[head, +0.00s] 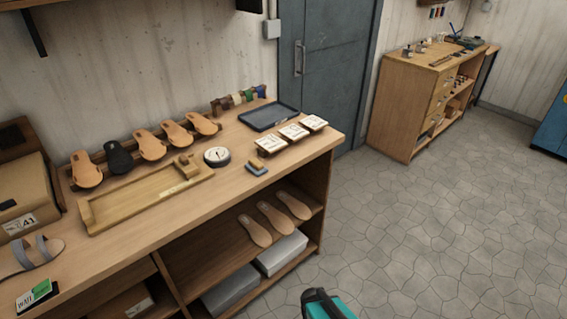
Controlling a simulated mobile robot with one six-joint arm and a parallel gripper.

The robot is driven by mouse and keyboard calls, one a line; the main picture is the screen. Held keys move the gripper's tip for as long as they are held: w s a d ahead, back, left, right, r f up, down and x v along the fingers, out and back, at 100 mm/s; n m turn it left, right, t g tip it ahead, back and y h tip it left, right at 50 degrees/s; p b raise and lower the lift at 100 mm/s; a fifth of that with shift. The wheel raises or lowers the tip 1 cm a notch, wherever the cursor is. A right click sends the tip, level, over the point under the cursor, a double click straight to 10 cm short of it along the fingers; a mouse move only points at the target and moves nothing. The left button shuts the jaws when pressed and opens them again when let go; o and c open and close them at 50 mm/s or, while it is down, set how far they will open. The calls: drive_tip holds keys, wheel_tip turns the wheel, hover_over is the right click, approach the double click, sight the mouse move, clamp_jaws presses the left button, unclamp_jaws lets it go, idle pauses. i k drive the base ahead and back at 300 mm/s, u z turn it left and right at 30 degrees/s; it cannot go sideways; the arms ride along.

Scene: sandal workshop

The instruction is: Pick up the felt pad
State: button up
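A small block with a tan top and a blue-grey lower part (257,168) lies near the front edge of the workbench (215,205), right of the round dial. It looks most like the felt pad, but it is too small to tell for sure. Nothing is touching it from above.
A wooden jig (145,197), a round dial (217,156), a dark tray (270,116) and three white-topped blocks (293,131) surround it. Several soles (150,145) line the back. A black and teal shape (328,304) shows at the bottom edge. The floor right is clear.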

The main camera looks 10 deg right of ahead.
sight(254, 165)
drive_tip(key=z, duration=0.3)
drive_tip(key=k, duration=1.2)
drive_tip(key=u, duration=1.45)
drive_tip(key=i, duration=1.05)
drive_tip(key=z, duration=0.1)
